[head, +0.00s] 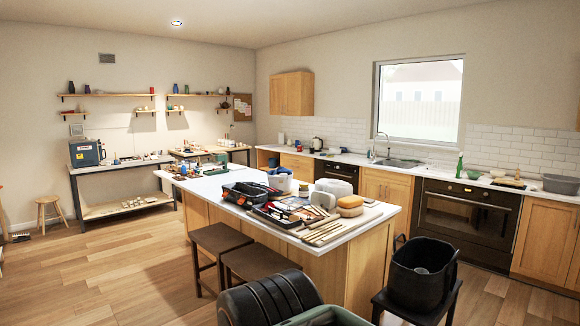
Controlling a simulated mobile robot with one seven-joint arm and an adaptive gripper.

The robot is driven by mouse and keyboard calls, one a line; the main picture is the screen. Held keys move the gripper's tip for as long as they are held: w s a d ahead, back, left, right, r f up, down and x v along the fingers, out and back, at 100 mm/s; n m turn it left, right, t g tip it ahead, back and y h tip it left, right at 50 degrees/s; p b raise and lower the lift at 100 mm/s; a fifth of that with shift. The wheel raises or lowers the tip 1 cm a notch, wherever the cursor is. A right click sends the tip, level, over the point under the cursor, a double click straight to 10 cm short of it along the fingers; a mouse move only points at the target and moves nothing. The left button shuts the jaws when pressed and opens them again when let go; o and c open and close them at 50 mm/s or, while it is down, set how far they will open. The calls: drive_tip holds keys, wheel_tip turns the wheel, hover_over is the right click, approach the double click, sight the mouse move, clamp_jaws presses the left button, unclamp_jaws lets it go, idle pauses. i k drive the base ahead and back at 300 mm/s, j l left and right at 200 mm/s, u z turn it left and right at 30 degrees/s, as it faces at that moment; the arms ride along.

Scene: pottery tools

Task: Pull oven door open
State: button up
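A wide black oven (462,238) is built into the wooden counter run at the right, under the worktop. Its dark glass door looks shut, with a light horizontal handle (467,201) across the top and a control panel with knobs above. A second, smaller black-fronted appliance (342,168) sits further left in the same counter, partly hidden behind the things on the island; whether it is an oven I cannot tell. My gripper is not in view.
A wooden island (335,270) with a white top full of pottery tools stands before the counter. A black bucket (420,272) on a dark stool stands between me and the oven. Two brown stools and a dark ribbed object (268,300) are nearer.

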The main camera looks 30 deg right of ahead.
sight(491, 224)
drive_tip(key=z, duration=2.3)
